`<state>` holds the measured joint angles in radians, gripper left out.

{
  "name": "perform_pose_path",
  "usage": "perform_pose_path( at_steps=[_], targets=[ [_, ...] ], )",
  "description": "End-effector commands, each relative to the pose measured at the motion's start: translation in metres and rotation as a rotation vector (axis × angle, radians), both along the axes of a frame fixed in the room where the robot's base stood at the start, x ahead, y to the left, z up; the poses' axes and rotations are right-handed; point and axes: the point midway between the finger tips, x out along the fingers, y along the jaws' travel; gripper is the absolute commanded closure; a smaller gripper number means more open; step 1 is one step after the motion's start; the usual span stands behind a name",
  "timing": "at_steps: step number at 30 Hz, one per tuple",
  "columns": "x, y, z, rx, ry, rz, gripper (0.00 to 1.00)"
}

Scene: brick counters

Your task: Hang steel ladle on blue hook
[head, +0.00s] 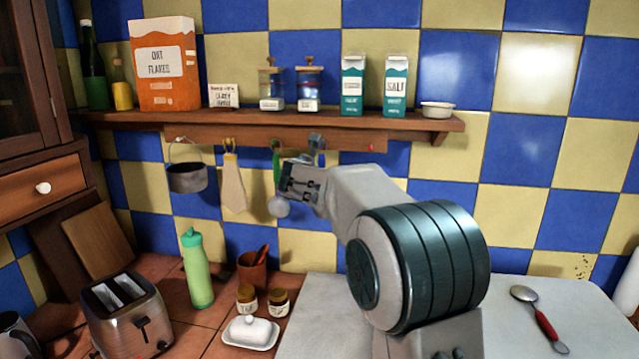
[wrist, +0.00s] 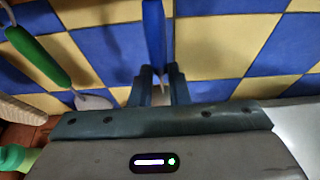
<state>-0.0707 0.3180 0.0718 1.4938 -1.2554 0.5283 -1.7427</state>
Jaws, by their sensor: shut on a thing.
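The steel ladle shows in the wrist view as an upright blue handle (wrist: 154,38) with a thin grey shaft below it. My gripper (wrist: 158,88) is shut on it. In the head view my gripper (head: 300,180) is just below the rail under the shelf, and it hides most of the ladle. The blue hook (head: 317,141) is on the rail, right above my gripper. I cannot tell whether the ladle's top touches the hook. The ladle's bowl cannot be made out for certain.
A green-handled utensil (wrist: 40,57) hangs close by on the left. A red peg (head: 372,147) on the right is empty. A red-handled spoon (head: 540,318) lies on the counter.

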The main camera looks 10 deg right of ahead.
Motion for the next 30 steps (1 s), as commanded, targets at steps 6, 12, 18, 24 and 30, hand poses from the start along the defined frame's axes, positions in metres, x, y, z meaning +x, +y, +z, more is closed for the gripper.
perform_pose_path(
  at_steps=[6, 12, 18, 24, 30],
  targets=[
    [0.000, 0.000, 0.000, 0.000, 0.000, 0.000, 0.82],
    [0.000, 0.000, 0.000, 0.000, 0.000, 0.000, 0.59],
    [-0.001, 0.001, 0.001, 0.000, 0.000, 0.000, 0.59],
    [-0.018, 0.008, 0.008, 0.002, -0.002, 0.000, 0.59],
    [-0.054, 0.023, 0.023, 0.000, -0.003, 0.003, 0.59]
  ],
)
